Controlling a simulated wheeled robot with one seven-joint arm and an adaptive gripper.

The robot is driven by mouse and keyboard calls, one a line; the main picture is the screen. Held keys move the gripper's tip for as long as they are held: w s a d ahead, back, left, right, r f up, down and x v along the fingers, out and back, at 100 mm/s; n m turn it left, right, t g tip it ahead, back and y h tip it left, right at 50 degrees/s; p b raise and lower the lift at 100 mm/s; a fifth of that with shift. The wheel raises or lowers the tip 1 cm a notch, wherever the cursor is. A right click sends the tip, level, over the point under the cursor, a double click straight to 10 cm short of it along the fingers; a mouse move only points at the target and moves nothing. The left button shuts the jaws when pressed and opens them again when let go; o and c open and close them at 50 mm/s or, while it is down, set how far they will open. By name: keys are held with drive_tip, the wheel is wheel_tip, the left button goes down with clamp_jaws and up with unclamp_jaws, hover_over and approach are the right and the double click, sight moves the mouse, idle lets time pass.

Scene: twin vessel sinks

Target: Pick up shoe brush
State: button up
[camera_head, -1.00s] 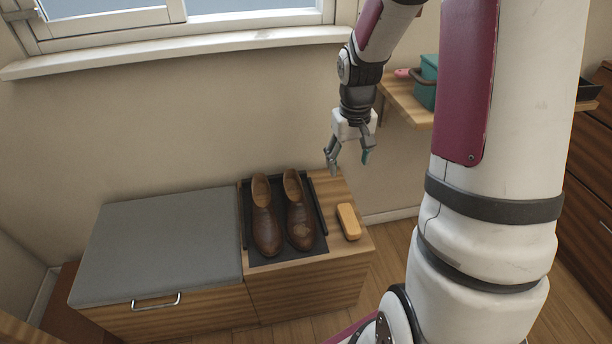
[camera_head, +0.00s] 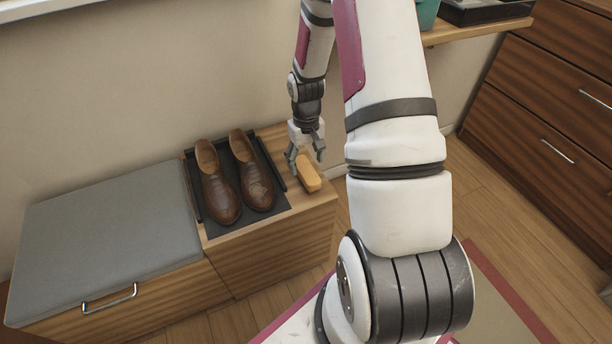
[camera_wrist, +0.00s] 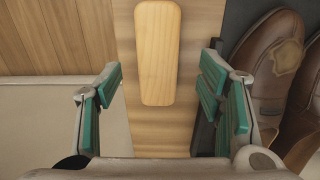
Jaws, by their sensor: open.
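The shoe brush (camera_head: 309,176) is a small light-wood block with rounded ends, lying on the right part of the wooden bench top. In the wrist view the brush (camera_wrist: 157,52) shows its plain wooden face, lengthwise between and ahead of the fingers. My gripper (camera_head: 306,157) is open and hangs just above the back end of the brush, pointing down. I cannot tell the exact height above the brush.
Brown leather shoes (camera_head: 222,190) stand on a black tray (camera_head: 239,230) left of the brush; the tray's edge is close to the right finger in the wrist view. A grey cushion (camera_head: 105,225) covers the bench's left part. A wall is behind; a shelf (camera_head: 478,31) is upper right.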

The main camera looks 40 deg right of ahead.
sight(306, 169)
drive_tip(key=shift+w+d+f+b, duration=0.1)
drive_tip(key=shift+f+b, duration=0.55)
drive_tip(key=shift+f, duration=0.7)
drive_tip(key=shift+d+f+b, duration=0.1)
drive_tip(key=shift+f+b, duration=0.5)
drive_tip(key=shift+f, duration=0.75)
drive_tip(key=c, duration=1.2)
